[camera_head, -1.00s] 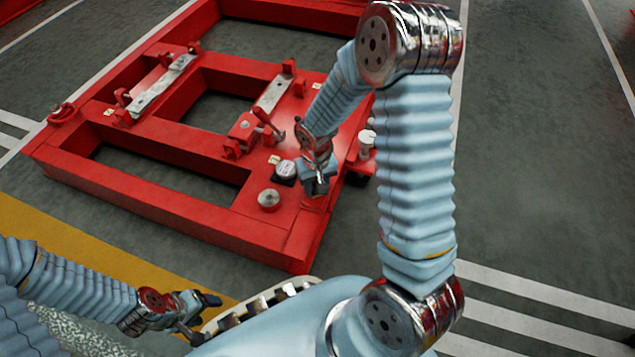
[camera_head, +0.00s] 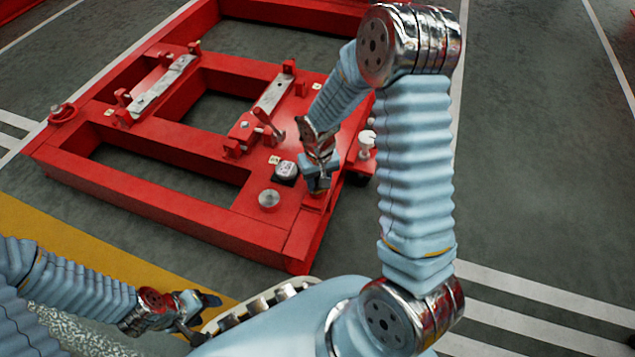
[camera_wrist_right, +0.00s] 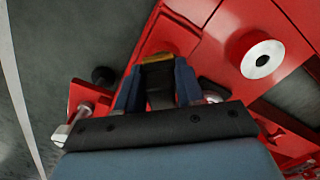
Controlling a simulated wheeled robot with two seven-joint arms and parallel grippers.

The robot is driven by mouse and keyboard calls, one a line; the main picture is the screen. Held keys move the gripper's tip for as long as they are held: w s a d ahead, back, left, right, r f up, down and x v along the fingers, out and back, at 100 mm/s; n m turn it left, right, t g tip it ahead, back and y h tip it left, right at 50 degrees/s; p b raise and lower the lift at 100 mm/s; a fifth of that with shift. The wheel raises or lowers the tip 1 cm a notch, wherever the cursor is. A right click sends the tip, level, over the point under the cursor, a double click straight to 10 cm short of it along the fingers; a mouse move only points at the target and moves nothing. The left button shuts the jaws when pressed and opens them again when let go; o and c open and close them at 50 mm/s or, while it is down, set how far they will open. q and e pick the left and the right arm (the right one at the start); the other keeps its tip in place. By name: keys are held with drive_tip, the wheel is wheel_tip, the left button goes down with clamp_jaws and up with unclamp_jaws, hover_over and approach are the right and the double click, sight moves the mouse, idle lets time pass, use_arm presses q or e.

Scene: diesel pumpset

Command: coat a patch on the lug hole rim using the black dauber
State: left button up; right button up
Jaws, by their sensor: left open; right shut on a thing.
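My right gripper (camera_head: 318,186) is low over the near right corner of the red frame. In the right wrist view, its fingers (camera_wrist_right: 159,85) are shut on a dark piece, seemingly the black dauber (camera_wrist_right: 160,97), with a yellowish end (camera_wrist_right: 157,58) beyond the fingertips. The dauber is mostly hidden. A blurred red part (camera_wrist_right: 172,32) of the frame lies just past that end. I cannot make out the lug hole rim or tell whether the dauber touches it. My left gripper (camera_head: 203,316) is open and empty at the lower left, away from the frame.
The red frame (camera_head: 170,208) fills the left and centre. A silver-topped disc (camera_head: 269,199) and a black, pale-topped item (camera_head: 285,171) stand on it left of my right gripper. A white-topped post (camera_head: 367,140) stands right. Grey floor is clear further right.

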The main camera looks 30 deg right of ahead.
drive_tip(key=shift+w+d, duration=0.25)
drive_tip(key=shift+d, duration=0.1)
drive_tip(key=shift+s+a, duration=1.05)
drive_tip(key=shift+a, duration=0.2)
drive_tip(key=shift+w+d, duration=0.7)
drive_tip(key=shift+d, duration=0.15)
drive_tip(key=shift+w+d, duration=0.35)
drive_tip(key=shift+d, duration=0.05)
wheel_tip(320, 180, up, 8)
drive_tip(key=p, duration=0.6)
